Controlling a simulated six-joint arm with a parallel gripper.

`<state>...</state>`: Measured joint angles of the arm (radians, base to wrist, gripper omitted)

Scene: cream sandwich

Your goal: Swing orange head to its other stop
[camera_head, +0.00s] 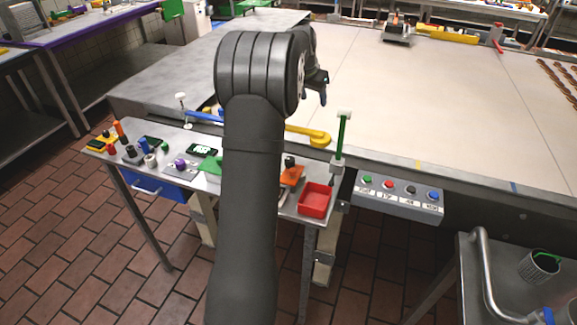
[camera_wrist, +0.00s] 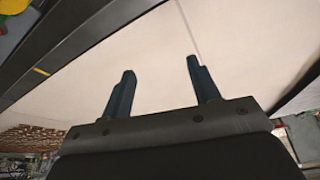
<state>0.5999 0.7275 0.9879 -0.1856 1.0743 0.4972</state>
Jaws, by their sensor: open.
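A flat orange piece (camera_head: 291,176) lies on the small steel side table (camera_head: 235,192), just left of the red tray, with a dark knob at its upper edge. My arm hides part of the area beside it, and its stop cannot be made out. An upright orange handle (camera_head: 120,131) stands at the table's left end. My gripper (camera_head: 322,87) is over the large pale table, above and beyond the orange piece and apart from it. In the wrist view the two fingers (camera_wrist: 161,68) are spread, with nothing between them.
A red tray (camera_head: 314,201), a green post (camera_head: 343,135) and a yellow bar (camera_head: 308,133) are close to the orange piece. A button box (camera_head: 398,196) hangs on the pale table's front edge. The pale tabletop (camera_head: 430,100) is mostly clear.

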